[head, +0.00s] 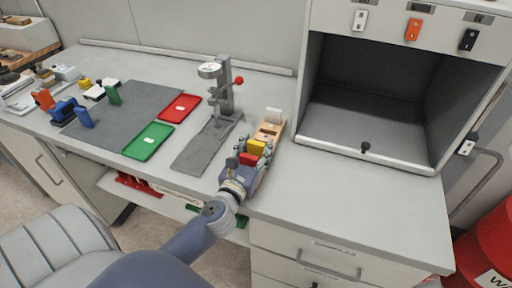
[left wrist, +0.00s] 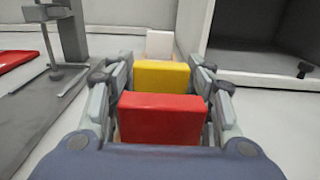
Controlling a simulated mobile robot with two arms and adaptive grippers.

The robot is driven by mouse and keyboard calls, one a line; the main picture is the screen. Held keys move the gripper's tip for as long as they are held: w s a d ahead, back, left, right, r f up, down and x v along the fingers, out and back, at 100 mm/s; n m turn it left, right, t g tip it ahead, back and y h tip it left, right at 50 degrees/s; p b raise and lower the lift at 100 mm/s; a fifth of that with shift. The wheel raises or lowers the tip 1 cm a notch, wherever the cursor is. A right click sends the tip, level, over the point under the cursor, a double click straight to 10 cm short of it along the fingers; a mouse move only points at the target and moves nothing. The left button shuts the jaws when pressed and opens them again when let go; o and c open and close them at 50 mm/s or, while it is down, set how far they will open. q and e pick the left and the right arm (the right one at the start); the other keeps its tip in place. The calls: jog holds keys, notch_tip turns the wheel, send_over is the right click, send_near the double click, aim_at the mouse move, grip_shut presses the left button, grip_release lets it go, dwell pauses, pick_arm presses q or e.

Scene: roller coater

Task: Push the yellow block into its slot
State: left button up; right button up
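The yellow block (head: 256,146) sits at the near part of a light wooden holder (head: 266,133) on the bench, between a red block (head: 249,159) and a white block (head: 274,115). In the left wrist view the yellow block (left wrist: 161,76) stands just behind the red block (left wrist: 162,119), with the white block (left wrist: 160,44) farther back. My left gripper (head: 254,145) is low over the holder, its fingers spread on either side of the red and yellow blocks. It looks open, with narrow gaps beside the yellow block. The yellow block's lower part and slot are hidden. My right gripper is not in view.
A stand with a red knob (head: 239,80) rises from a grey plate (head: 205,150) left of the holder. Red (head: 180,108) and green (head: 149,142) trays lie farther left. An open-fronted cabinet (head: 365,105) stands to the right. The bench right of the holder is clear.

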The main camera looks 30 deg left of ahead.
pick_arm(q)
jog(key=shift+r, duration=0.25)
jog(key=shift+s+d+f, duration=0.1)
jog(key=shift+s+f, duration=0.1)
jog(key=shift+s, duration=0.15)
jog(key=b+v, duration=0.3)
jog(key=v, duration=0.7)
jog(key=shift+s+d+r, duration=0.1)
jog(key=shift+s+d, duration=0.1)
jog(key=shift+s, duration=0.4)
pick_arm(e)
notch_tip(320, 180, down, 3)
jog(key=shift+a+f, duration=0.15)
pick_arm(q)
jog(key=shift+r, duration=0.1)
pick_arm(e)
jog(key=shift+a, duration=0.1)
